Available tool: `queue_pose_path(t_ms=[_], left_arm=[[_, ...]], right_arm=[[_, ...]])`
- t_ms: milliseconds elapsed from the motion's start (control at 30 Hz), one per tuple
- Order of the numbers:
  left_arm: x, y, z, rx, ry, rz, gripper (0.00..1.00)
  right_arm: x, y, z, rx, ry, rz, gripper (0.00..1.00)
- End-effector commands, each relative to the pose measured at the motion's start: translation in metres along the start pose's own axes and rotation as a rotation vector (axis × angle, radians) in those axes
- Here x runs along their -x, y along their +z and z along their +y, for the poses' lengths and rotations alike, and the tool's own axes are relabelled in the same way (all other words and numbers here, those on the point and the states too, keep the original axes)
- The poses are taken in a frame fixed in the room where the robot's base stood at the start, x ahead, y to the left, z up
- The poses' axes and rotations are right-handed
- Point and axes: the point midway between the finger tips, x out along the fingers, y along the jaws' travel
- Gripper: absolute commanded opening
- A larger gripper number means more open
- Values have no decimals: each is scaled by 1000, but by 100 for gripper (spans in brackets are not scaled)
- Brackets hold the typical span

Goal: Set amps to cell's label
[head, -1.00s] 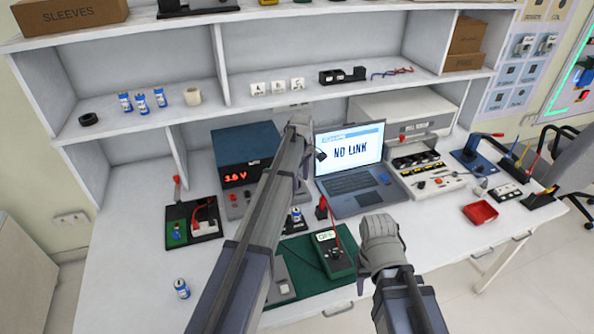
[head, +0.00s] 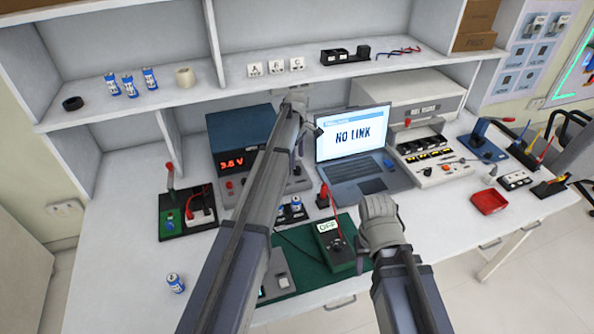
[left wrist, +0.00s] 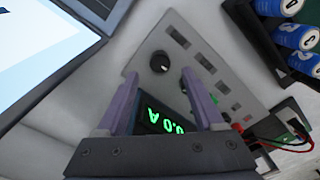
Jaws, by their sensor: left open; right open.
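My left gripper (left wrist: 160,73) is open and empty, its two fingers on either side of a dark round knob (left wrist: 160,62) on a light grey panel. I cannot tell whether they touch it. A green display (left wrist: 158,116) there reads 0.0 A, partly hidden by the gripper. In the head view the left gripper (head: 303,125) is beside the laptop, and its arm hides much of the panel. Blue cells (left wrist: 298,37) sit in a dark holder in the left wrist view; the label writing is unreadable. Another blue cell (head: 175,283) stands at the front left. My right gripper (head: 380,218) is open above the bench.
A blue unit with a red 3.6 V display (head: 232,163) stands behind. The laptop (head: 353,145) reads NO LINK. A multimeter (head: 335,245) showing OFF lies on a green mat, left of my right gripper. A red tray (head: 488,201) is at right. The bench's front left has free room.

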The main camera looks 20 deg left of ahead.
Motion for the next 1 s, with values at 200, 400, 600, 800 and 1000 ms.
queue_pose_path(t_ms=[200,400,600,800,1000], left_arm=[[-36,0,0,0,0,0,69],[-50,0,0,0,0,0,69],[-50,0,0,0,0,0,69],[-50,0,0,0,0,0,59],[-50,0,0,0,0,0,37]], right_arm=[[-36,-2,-3,0,0,0,50],[-50,-3,-5,0,0,0,50],[-50,-3,-5,0,0,0,50],[-49,-3,-5,0,0,0,50],[-49,-3,-5,0,0,0,50]])
